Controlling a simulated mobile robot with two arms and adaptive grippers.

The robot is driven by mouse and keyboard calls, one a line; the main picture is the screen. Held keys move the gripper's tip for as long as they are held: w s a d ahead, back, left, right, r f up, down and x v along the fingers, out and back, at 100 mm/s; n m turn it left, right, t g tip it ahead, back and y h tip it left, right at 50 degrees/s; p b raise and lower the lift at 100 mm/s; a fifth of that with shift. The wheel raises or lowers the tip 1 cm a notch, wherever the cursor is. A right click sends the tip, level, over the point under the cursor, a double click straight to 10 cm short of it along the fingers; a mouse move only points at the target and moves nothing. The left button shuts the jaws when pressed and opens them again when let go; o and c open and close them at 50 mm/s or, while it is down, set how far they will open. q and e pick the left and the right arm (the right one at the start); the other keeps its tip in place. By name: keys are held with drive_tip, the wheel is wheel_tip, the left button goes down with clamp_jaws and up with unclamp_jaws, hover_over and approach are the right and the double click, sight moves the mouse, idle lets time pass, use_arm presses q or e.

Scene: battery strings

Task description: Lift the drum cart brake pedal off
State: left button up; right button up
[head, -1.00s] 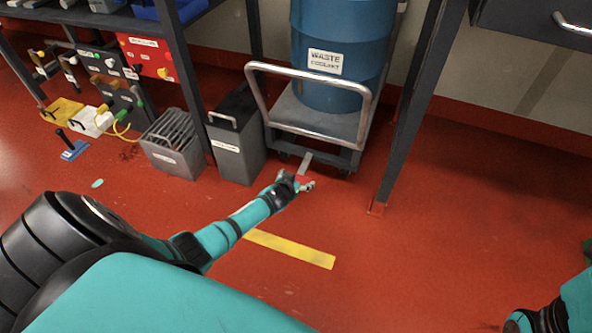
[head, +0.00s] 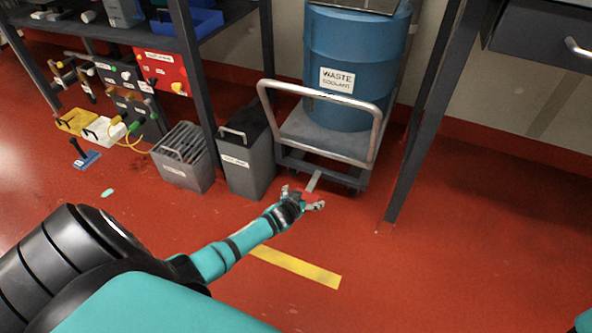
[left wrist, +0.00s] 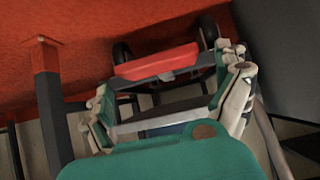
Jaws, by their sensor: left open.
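The drum cart (head: 318,142) has a grey platform and a silver push handle, and the blue waste coolant drum (head: 345,50) stands on it. The brake pedal (head: 314,181) is a short grey lever at the cart's near lower edge. Its red pad shows in the left wrist view (left wrist: 157,62). My left gripper (head: 303,198) is open and empty at the pedal's near end. In the left wrist view its fingers (left wrist: 168,82) stand on either side of the pad; contact cannot be told. My right gripper is out of view.
A dark grey bin (head: 246,160) and a slotted grey box (head: 185,157) stand left of the cart. A table leg (head: 418,140) rises to its right. A yellow floor strip (head: 295,266) lies in front. Red floor is clear at the right.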

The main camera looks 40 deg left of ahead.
use_arm(q)
drive_tip(key=v, duration=0.9)
drive_tip(key=shift+s+r, duration=0.25)
drive_tip(key=shift+s, duration=0.1)
